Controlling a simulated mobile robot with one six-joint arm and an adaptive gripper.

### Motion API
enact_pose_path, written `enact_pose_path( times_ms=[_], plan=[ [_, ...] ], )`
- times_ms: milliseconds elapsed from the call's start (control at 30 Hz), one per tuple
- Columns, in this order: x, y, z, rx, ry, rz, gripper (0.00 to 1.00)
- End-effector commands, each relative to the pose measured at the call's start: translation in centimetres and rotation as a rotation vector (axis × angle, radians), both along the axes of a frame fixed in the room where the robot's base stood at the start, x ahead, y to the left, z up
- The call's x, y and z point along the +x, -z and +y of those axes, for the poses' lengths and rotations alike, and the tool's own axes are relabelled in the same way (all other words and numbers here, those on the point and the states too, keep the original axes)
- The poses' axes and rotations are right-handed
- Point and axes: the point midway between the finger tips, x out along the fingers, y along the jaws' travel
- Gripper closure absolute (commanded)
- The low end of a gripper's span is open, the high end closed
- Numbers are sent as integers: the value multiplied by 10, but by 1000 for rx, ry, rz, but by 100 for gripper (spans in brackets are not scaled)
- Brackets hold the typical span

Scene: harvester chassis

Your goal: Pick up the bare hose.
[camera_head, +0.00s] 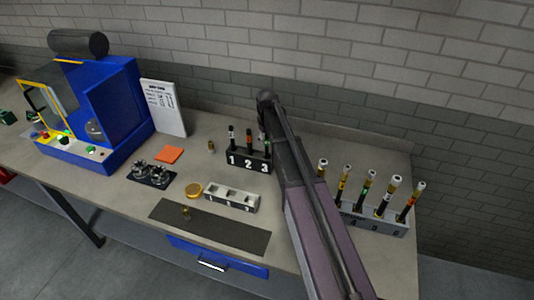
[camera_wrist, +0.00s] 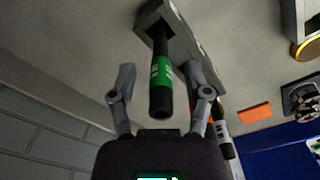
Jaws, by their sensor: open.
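A black hose with a green band (camera_wrist: 160,75) shows in the wrist view, its near end plain black with no fitting visible. It stands in a grey holder (camera_wrist: 185,35). My gripper (camera_wrist: 158,84) is open, with one finger on each side of the hose in the picture; I see no contact, and the depth between them is hard to judge. In the head view, a black rack marked 1, 2, 3 (camera_head: 248,161) holds dark hoses, the green-banded one (camera_head: 267,147) at slot 3. My arm hides most of my gripper there.
Other hoses stand close behind my right finger in the wrist view. A grey rack (camera_head: 375,218) with several gold-ended hoses stands at the right. A white three-slot block (camera_head: 232,198), dark mat (camera_head: 180,214), orange square (camera_head: 168,154) and blue machine (camera_head: 108,120) are left.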

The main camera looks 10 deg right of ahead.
Motion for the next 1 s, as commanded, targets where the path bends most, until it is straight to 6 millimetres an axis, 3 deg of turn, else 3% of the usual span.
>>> enact_pose_path(
  times_ms=[267,500,1000],
  plan=[
    [0,0,0,0,0,0,37],
    [0,0,0,0,0,0,100],
    [0,-2,0,0,0,0,100]
  ],
)
